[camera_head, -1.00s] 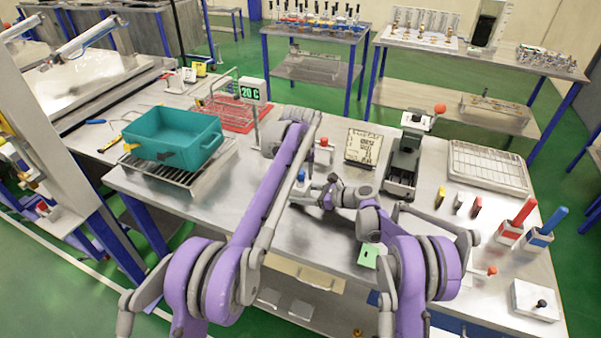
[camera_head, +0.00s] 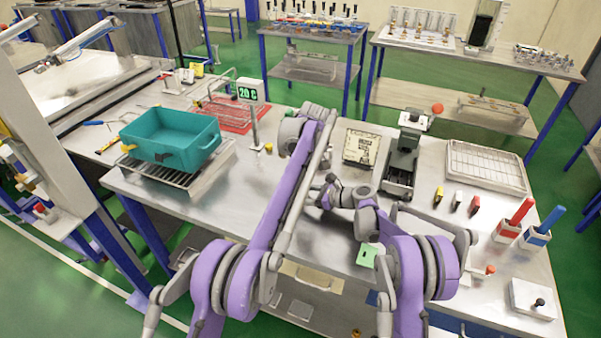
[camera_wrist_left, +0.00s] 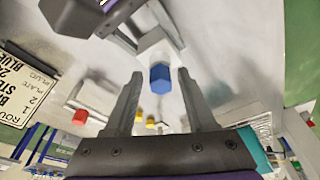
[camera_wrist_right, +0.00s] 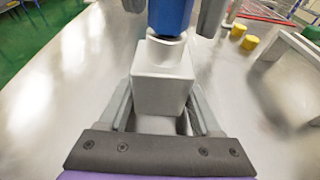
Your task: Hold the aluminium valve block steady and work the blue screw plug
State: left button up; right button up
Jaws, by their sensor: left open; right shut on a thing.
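The pale aluminium valve block (camera_wrist_right: 163,78) sits between the fingers of my right gripper (camera_wrist_right: 160,98), which is shut on it. The blue screw plug (camera_wrist_right: 171,14) sits at the block's far end in the right wrist view. My left gripper (camera_wrist_left: 160,82) is open. In the left wrist view the blue plug (camera_wrist_left: 160,79) appears between its two fingertips, with a gap on each side, and the block (camera_wrist_left: 153,48) shows behind it. In the head view my left arm hides the block and plug.
A teal bin (camera_head: 170,137) stands on a rack to the left. An instruction plate (camera_head: 361,148) and a grey fixture (camera_head: 402,162) stand to the right. Red-handled (camera_head: 514,222) and blue-handled (camera_head: 545,228) tools stand far right. A red-topped piece (camera_wrist_left: 80,117) shows in the left wrist view.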

pick_arm(q)
jog(key=n, duration=0.4)
jog(key=shift+w+d+g+y, duration=0.1)
jog(key=shift+g+y, duration=0.2)
jog(key=shift+c, duration=0.2)
grip_shut()
jog(key=m, duration=0.4)
jog(key=m+h, duration=0.1)
jog(key=m, duration=0.1)
jog(key=m+t, duration=0.1)
jog(key=shift+a+m, duration=0.3)
jog(key=shift+m, duration=0.1)
jog(key=shift+h, duration=0.3)
